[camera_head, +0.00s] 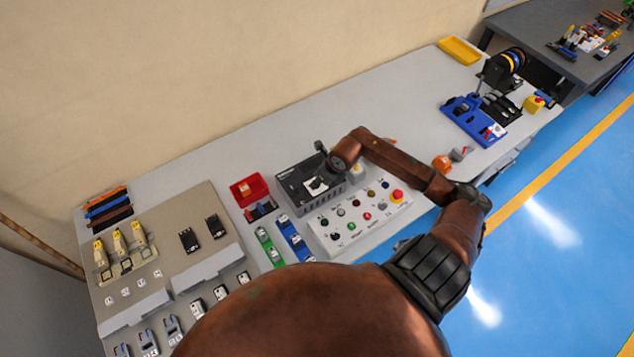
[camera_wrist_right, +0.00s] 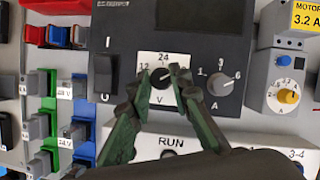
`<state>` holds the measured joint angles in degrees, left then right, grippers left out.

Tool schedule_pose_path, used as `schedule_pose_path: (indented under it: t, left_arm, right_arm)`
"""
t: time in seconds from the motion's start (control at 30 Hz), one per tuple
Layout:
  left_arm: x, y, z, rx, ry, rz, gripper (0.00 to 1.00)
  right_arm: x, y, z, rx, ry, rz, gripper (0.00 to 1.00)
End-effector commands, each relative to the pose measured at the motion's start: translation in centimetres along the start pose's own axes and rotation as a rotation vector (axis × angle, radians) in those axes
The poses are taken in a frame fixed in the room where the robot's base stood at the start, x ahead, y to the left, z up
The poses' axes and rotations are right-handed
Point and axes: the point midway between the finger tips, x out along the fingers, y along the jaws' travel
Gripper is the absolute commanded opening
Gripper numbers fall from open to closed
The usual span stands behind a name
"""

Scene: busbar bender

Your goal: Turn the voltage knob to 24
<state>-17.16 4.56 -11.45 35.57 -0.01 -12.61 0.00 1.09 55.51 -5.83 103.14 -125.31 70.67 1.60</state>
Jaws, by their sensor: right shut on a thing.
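The voltage knob (camera_wrist_right: 161,80) is a small black dial on a white plate on the dark power-supply unit (camera_head: 297,186). In the right wrist view, 24 is printed above it, 12 at upper left and V below; a label on the right is hidden by a finger. My right gripper (camera_wrist_right: 163,77) is shut on the knob, with one green-grey finger on each side. The knob's pointer direction is hard to tell. In the head view, my right arm reaches over the unit from the right. My left gripper is not in view.
Right of the voltage knob is a current knob (camera_wrist_right: 220,83) marked A, and left a black rocker switch (camera_wrist_right: 103,72). A button panel (camera_head: 360,218) lies in front of the unit. A motor module (camera_wrist_right: 284,85) with a yellow dial stands at right, green and blue terminal blocks at left.

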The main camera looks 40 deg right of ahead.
Motion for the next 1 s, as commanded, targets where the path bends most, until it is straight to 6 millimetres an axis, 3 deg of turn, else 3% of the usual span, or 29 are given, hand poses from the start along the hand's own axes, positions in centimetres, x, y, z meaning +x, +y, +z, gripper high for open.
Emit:
schedule_pose_path:
  t: [0.6, 1.0]
  left_arm:
    - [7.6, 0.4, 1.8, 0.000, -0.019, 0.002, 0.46]
    - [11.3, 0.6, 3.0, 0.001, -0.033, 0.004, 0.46]
  right_arm:
    - [0.6, -0.6, 0.0, -0.486, 0.002, 0.196, 0.00]
    - [0.4, -0.6, 0.2, -0.771, 0.000, 0.316, 0.00]
